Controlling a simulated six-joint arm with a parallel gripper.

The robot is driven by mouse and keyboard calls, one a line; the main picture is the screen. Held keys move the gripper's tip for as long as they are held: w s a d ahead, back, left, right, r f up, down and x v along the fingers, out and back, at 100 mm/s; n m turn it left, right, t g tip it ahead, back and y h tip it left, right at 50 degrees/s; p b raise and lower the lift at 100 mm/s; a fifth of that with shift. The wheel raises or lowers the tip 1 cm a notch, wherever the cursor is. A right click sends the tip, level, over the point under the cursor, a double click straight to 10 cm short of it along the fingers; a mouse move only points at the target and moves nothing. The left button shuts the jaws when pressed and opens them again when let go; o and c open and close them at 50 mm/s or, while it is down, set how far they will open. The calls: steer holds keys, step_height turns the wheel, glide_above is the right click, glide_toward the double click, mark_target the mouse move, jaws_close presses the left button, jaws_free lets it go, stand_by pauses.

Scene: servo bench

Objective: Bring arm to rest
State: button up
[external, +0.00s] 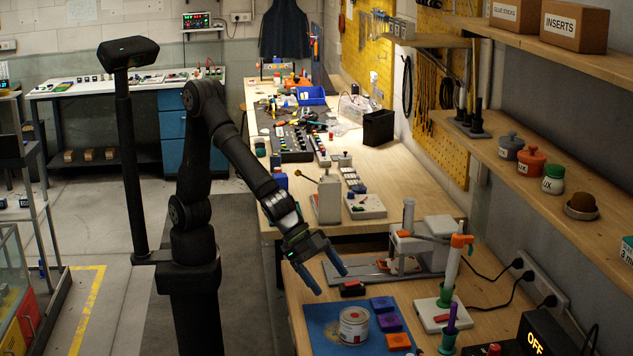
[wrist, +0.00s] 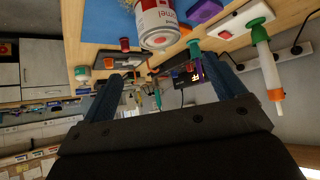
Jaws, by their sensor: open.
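My arm reaches from its base post over the near wooden bench. My gripper (external: 331,283) hangs tilted above the left part of that bench, its two blue fingers apart with nothing between them. In the wrist view the fingers (wrist: 162,68) are also spread and empty. A paint can (external: 353,325) stands on a blue mat (external: 321,318), in front of the gripper and apart from it. The can (wrist: 156,20) also shows at the top of the wrist view, partly cut off.
Purple and orange blocks (external: 382,305) lie beside the can. A white fixture with a green and orange tube (external: 452,262) stands to the right. A grey press-like device (external: 425,238) stands behind. A shelf (external: 540,185) overhangs the right side. The floor left of the bench is clear.

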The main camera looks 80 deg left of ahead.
mark_target(354, 314)
stand_by(0.4)
steer(key=x, duration=1.2)
steer(key=shift+f, duration=0.2)
steer(key=shift+r, duration=0.15)
